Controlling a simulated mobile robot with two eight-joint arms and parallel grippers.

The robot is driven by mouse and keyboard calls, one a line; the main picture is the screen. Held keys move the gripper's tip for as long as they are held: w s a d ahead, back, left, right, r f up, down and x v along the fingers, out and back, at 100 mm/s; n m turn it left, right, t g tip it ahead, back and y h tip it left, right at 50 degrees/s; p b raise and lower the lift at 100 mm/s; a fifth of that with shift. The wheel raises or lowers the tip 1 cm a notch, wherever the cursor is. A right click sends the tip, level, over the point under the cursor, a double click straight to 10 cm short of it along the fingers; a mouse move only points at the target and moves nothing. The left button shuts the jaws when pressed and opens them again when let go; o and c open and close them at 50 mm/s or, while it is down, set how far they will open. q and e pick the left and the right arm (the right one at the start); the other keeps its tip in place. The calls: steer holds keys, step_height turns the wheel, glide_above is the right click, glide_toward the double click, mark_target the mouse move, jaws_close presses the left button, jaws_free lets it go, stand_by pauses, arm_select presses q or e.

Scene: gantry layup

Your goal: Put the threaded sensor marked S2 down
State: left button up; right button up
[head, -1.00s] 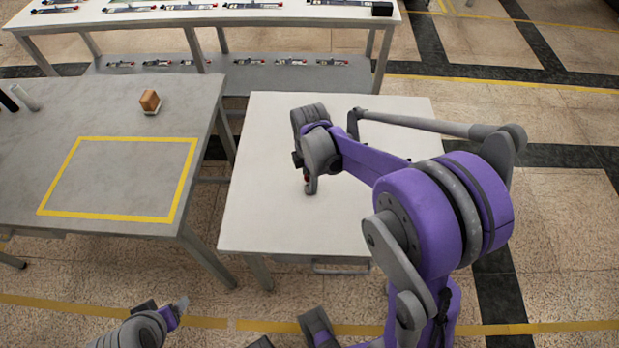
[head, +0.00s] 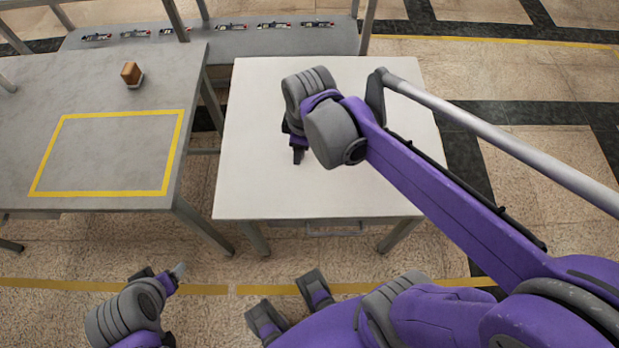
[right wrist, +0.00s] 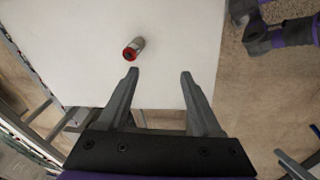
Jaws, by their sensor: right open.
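A small grey cylinder with a red ring at one end, the threaded sensor (right wrist: 135,48), is on the white table (head: 380,190). It shows in the right wrist view just beyond the fingertips, slightly left of the gap between them. I cannot tell whether it stands or lies, and no S2 mark is readable. My right gripper (right wrist: 159,72) is open and empty, apart from the sensor. In the head view my right gripper (head: 298,156) is over the white table and the sensor is hidden. My left gripper (head: 170,277) is low at the left, away from the tables; its jaw opening is unclear.
A grey table (head: 100,200) with a yellow taped rectangle (head: 110,114) stands at the left, holding an orange-brown block (head: 131,74). A shelf (head: 205,42) with several small devices is behind. The white table is otherwise clear.

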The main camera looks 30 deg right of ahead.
steer(key=s+a+f+m+t, duration=0.3)
steer(key=s+f+m, duration=0.1)
steer(key=s+m, duration=0.5)
steer(key=shift+s, duration=0.25)
